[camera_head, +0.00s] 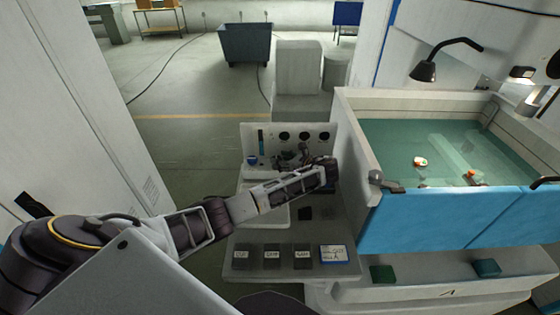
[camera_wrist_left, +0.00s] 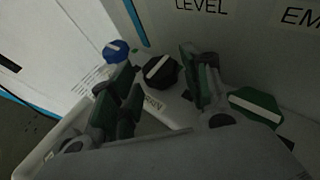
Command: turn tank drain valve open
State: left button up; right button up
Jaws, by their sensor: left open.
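My left gripper (camera_head: 303,157) reaches the small control panel (camera_head: 262,130) beside the water tank (camera_head: 346,135). In the left wrist view the gripper (camera_wrist_left: 160,77) is open, its green-padded fingers on either side of a black faceted knob (camera_wrist_left: 161,72) with a white bar. The label below this knob is partly hidden and seems to end in "AIN". A blue knob (camera_wrist_left: 115,51) with a white bar stands to its left, a green one (camera_wrist_left: 256,104) to its right. Whether the fingers touch the black knob I cannot tell. My right gripper is out of view.
A white tray (camera_head: 280,219) lies under my left arm on the grey bench. Several dark labelled blocks (camera_head: 243,256) and a blue-edged sign (camera_head: 333,254) are at its front. A tank-side fitting (camera_head: 385,180) is to the right.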

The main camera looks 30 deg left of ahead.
pick_arm(q)
jog(key=v, duration=0.6)
jog(key=shift+d, duration=0.1)
dwell(0.6)
